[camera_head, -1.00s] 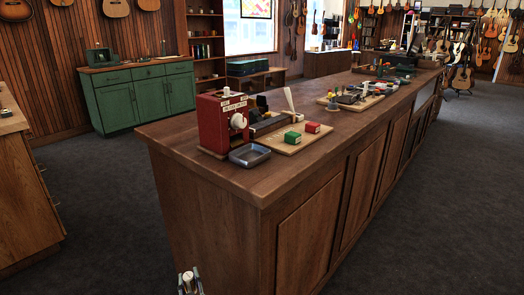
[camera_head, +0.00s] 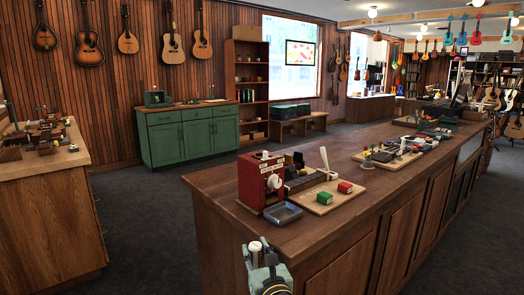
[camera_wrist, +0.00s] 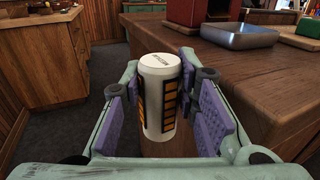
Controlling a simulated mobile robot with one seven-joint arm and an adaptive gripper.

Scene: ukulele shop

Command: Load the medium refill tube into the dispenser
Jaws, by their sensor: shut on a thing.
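My gripper (camera_wrist: 160,105) is shut on a white tube (camera_wrist: 158,68) with black and orange markings, held upright between the purple pads in the wrist view. Lettering on its top is too small to read. In the head view my gripper (camera_head: 257,254) and the white tube (camera_head: 255,246) show low, beside the near end of the counter. The red dispenser box (camera_head: 262,180), with a white knob on its front, stands on the counter near that end. Its base (camera_wrist: 199,13) shows at the top of the wrist view.
A grey metal tray (camera_head: 281,214) sits before the dispenser, at the dark wooden counter's edge (camera_head: 240,215). A board (camera_head: 318,202) with green and red boxes lies to the right. A wooden bench (camera_head: 45,215) stands left; carpet lies between.

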